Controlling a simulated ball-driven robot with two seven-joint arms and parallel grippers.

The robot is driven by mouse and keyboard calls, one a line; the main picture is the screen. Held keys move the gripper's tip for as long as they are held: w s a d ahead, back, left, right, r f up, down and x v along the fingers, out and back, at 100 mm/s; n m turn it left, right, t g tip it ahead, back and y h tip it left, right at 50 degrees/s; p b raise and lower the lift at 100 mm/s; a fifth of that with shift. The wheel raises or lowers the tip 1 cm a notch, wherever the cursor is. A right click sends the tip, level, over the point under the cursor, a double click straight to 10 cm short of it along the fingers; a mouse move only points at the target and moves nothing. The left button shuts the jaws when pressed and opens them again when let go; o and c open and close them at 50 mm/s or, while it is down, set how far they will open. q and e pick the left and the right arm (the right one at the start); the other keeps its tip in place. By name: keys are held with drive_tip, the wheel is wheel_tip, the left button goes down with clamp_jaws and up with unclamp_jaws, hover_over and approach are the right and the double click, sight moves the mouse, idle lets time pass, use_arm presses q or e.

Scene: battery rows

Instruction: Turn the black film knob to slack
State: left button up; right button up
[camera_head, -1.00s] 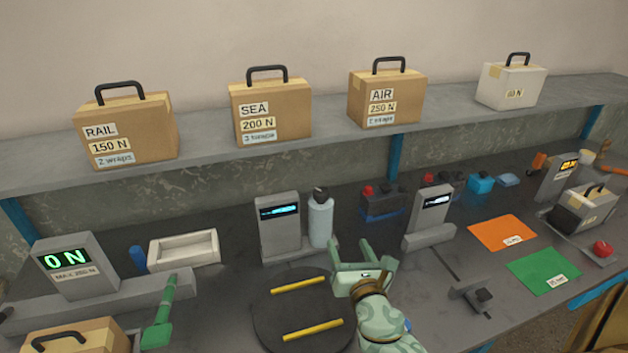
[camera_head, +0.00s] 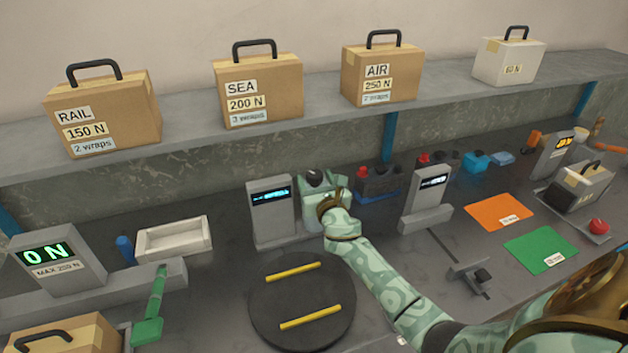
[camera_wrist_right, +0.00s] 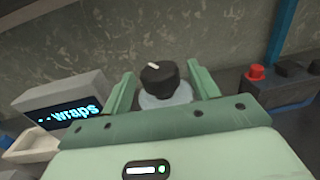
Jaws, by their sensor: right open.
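The black film knob (camera_wrist_right: 160,80) has a white pointer mark on its top and sits on a pale roll. In the right wrist view it stands between the two open fingers of my right gripper (camera_wrist_right: 160,88), with a gap on each side. In the head view the knob (camera_head: 317,177) shows just beyond my right gripper (camera_head: 324,182), which hides most of the roll under it. The pointer mark leans to the upper left in the wrist view. No legend for slack is readable. My left gripper is not in view.
A grey display post (camera_head: 271,209) stands close to the left of the knob. A black box with a red button (camera_head: 378,184) is close to its right. A round black turntable (camera_head: 302,300) with yellow bars lies in front. A second display post (camera_head: 429,200) stands further right.

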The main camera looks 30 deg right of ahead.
drive_tip(key=shift+w+d, duration=0.25)
drive_tip(key=shift+w, duration=0.3)
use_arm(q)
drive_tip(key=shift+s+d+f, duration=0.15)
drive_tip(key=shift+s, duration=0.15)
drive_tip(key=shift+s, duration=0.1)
use_arm(e)
drive_tip(key=c, duration=1)
drive_tip(key=shift+o, duration=0.2)
